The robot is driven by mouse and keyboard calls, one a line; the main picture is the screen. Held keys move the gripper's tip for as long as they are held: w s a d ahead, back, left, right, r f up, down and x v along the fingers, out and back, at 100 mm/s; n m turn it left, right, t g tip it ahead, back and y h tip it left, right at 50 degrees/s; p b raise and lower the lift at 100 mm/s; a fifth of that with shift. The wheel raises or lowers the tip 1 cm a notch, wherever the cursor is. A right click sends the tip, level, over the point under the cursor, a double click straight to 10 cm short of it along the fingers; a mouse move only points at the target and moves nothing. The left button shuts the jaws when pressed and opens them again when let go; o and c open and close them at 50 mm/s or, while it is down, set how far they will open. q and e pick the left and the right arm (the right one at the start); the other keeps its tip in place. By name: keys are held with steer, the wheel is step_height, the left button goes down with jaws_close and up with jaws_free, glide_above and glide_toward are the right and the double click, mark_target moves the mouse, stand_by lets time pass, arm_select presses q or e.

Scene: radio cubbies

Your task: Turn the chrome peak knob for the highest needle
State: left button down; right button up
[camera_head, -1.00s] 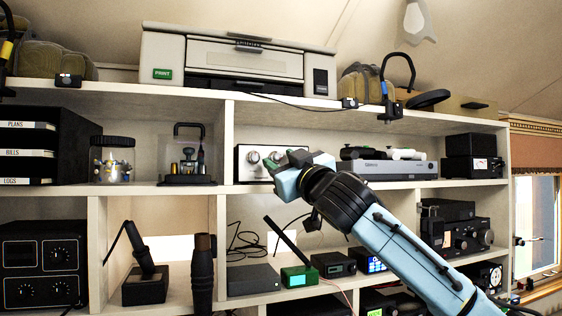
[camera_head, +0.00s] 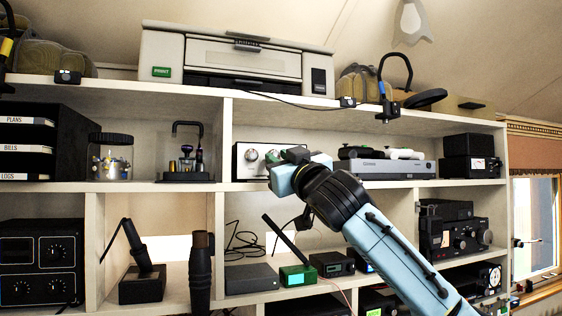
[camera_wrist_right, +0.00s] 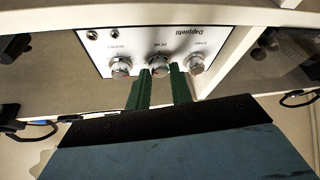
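The silver-faced unit (camera_head: 241,169) sits in the middle cubby of the upper shelf row. In the right wrist view its panel (camera_wrist_right: 190,47) appears upside down, with a row of three chrome knobs. The middle knob (camera_wrist_right: 159,67) has a label that looks like PEAK. My right gripper (camera_wrist_right: 160,72) has its two green fingers apart, one on each side of this knob. I cannot tell whether they touch it. In the head view my right gripper (camera_head: 283,155) covers the right part of the panel. My left gripper is not in view.
A grey flat device (camera_head: 390,169) stands just right of my right gripper. A black clamp stand (camera_head: 187,175) and a glass jar (camera_head: 110,163) are on the left. The lower cubbies hold a green meter-like box (camera_head: 297,275) and several radios. The shelf boards bound the cubby closely.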

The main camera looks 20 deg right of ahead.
steer(key=o, duration=0.3)
steer(key=shift+o, duration=0.2)
steer(key=b+v, duration=0.5)
steer(key=v, duration=0.8)
steer(key=shift+s+b, duration=0.2)
steer(key=shift+b, duration=0.1)
steer(key=shift+d, duration=0.1)
